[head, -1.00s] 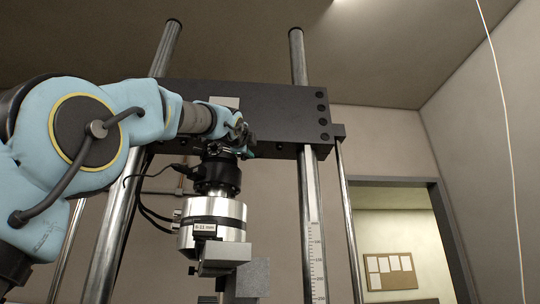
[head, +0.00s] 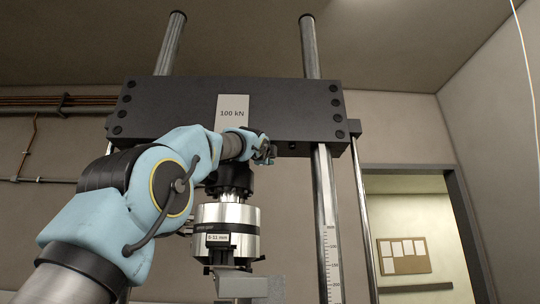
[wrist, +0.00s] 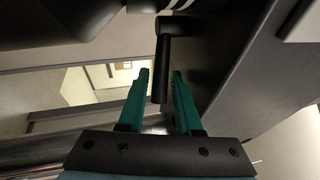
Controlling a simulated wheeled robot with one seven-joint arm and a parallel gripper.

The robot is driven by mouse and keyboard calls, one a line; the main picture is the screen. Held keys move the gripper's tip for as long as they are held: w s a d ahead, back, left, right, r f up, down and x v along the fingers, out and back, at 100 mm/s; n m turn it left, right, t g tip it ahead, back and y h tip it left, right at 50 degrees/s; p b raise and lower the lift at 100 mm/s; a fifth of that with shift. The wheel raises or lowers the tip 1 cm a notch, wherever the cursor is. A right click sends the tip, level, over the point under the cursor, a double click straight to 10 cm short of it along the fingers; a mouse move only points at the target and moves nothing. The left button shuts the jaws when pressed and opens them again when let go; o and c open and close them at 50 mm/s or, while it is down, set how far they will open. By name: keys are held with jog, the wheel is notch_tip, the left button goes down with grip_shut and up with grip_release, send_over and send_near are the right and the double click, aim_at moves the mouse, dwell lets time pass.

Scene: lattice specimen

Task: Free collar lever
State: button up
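A black rod-shaped lever handle (wrist: 161,70) shows in the wrist view, running down from a dark fitting at the top. My gripper (wrist: 161,73) has two teal fingers, open and apart, one on each side of the lever's lower end. Whether either finger touches it I cannot tell. In the head view my gripper (head: 265,152) is beside the black collar (head: 230,180), just under the crosshead's front. The collar sits above a silver grip cylinder (head: 228,222). I cannot make out the lever in the head view.
The dark crosshead (head: 180,105) with a 100 kN plate (head: 232,113) spans two steel columns (head: 326,230) close behind and above my gripper. A grey block (head: 240,284) is below the cylinder. A doorway (head: 405,240) stands at right.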

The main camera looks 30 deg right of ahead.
grip_shut()
dwell(1.4)
